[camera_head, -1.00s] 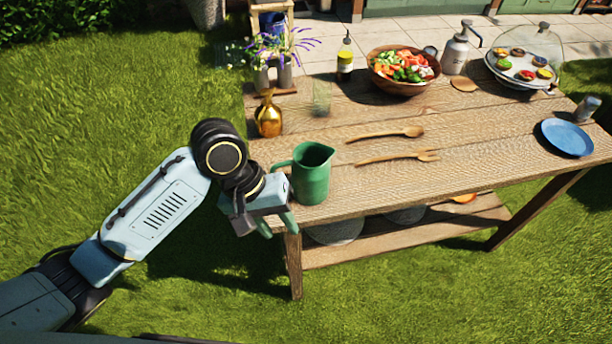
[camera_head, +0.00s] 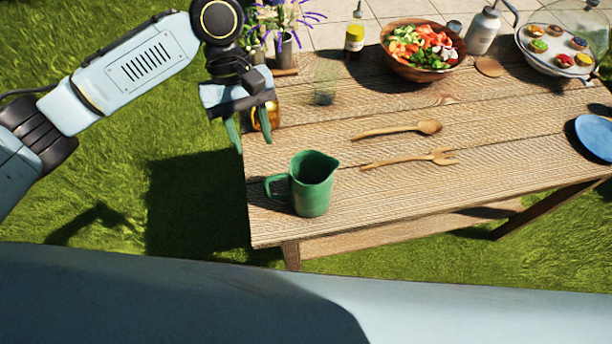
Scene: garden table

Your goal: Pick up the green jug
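The green jug (camera_head: 312,184) stands upright on the wooden table (camera_head: 400,205), near its front left corner. Its handle points left and its spout points right. My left gripper (camera_head: 252,143) is above the table's left edge, up and to the left of the jug and apart from it. Its two fingers point down with a gap between them, and nothing is visibly held. My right gripper is not in view.
A golden vase (camera_head: 272,112) shows partly behind my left gripper, beside a clear glass (camera_head: 325,84). A wooden spoon (camera_head: 397,130) and a wooden fork (camera_head: 410,159) lie right of the jug. A salad bowl (camera_head: 423,50) stands farther back. The tabletop around the jug is clear.

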